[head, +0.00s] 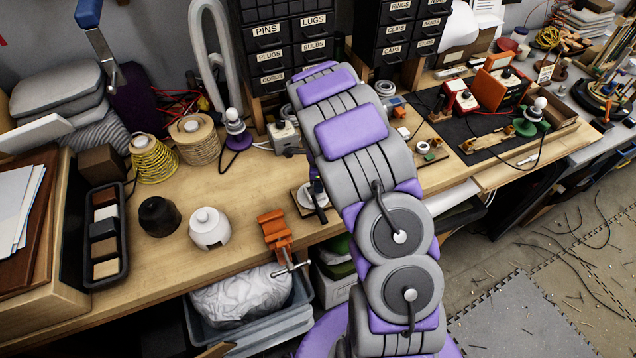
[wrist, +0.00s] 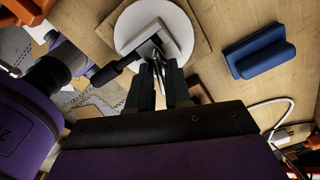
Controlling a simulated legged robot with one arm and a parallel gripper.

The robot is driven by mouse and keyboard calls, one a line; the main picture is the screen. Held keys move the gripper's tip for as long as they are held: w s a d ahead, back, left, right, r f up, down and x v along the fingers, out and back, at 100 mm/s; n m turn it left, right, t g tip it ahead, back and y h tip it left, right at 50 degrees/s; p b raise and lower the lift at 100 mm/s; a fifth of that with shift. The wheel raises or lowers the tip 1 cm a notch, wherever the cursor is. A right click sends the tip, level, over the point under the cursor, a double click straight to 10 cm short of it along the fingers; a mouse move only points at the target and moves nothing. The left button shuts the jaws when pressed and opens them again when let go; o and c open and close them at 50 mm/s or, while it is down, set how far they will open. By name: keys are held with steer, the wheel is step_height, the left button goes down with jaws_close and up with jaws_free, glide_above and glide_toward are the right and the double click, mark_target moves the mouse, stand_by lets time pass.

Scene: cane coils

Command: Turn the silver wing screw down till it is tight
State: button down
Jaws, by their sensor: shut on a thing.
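In the wrist view my gripper (wrist: 159,72) points at a small fixture on the bench. Its two dark fingers are close together around a thin silver piece, which appears to be the silver wing screw (wrist: 158,64); its wings are mostly hidden between the fingers. Beside it are a grey metal bracket (wrist: 147,50) with a black handle (wrist: 108,73) and a white disc (wrist: 172,24) on a wooden board (wrist: 203,47). In the head view the board (head: 301,200) shows near the bench's front edge, partly behind my arm. The screw cannot be made out there.
A blue block (wrist: 258,50) lies right of the board in the wrist view. An orange clamp (head: 275,232) grips the bench edge in the head view. A white jar (head: 209,229) and black pot (head: 159,216) stand further left. Drawer cabinets (head: 285,38) stand behind.

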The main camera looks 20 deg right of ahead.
steer(key=c, duration=1.2)
jaws_free()
steer(key=shift+c, duration=0.2)
steer(key=shift+r, duration=0.15)
steer(key=shift+r+p, duration=1.2)
steer(key=shift+r, duration=1.95)
steer(key=shift+c, duration=0.4)
